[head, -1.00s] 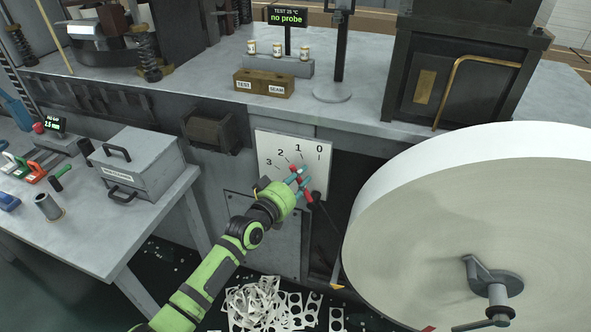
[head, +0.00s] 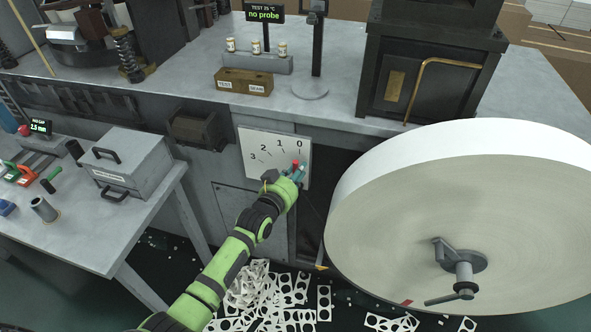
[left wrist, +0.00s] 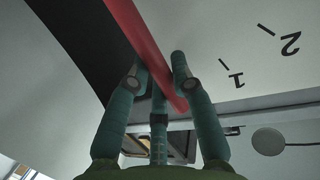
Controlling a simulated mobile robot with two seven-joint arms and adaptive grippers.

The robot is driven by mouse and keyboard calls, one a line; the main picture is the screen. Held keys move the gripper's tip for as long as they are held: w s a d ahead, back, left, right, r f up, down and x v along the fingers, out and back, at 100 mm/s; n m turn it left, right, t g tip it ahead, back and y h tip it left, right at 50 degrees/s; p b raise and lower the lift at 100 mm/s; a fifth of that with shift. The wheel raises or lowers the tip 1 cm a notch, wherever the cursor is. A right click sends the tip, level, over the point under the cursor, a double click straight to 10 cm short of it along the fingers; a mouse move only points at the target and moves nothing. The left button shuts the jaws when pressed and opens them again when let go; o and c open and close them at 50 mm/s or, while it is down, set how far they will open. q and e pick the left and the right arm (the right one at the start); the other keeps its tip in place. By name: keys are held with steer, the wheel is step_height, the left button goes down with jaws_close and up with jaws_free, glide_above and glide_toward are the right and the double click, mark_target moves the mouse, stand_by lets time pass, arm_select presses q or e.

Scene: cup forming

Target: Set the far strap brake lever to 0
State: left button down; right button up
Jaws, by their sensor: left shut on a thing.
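The white scale plate (head: 255,165) on the machine front reads 3, 2, 1, 0 from left to right in the head view. My left gripper (head: 297,172) is in front of its right part, shut on the red-handled brake lever (head: 296,163). The red tip shows just below the 0 mark; the gripper hides most of the lever. In the left wrist view the red handle (left wrist: 150,48) runs between the teal fingers (left wrist: 158,75), with the plate's 1 and 2 to its right. The 0 is not seen there. My right gripper is not in view.
A large white roll (head: 460,215) with a crank fills the right, close to the lever. A side table (head: 90,230) with a grey box (head: 125,165) stands left. Punched paper scraps (head: 265,295) lie on the floor below. The bench top (head: 300,105) is above.

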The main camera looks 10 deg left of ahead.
arm_select(q)
steer(key=c, duration=1.1)
jaws_free()
steer(key=shift+d, duration=0.1)
steer(key=shift+o, duration=0.2)
steer(key=v, duration=1.2)
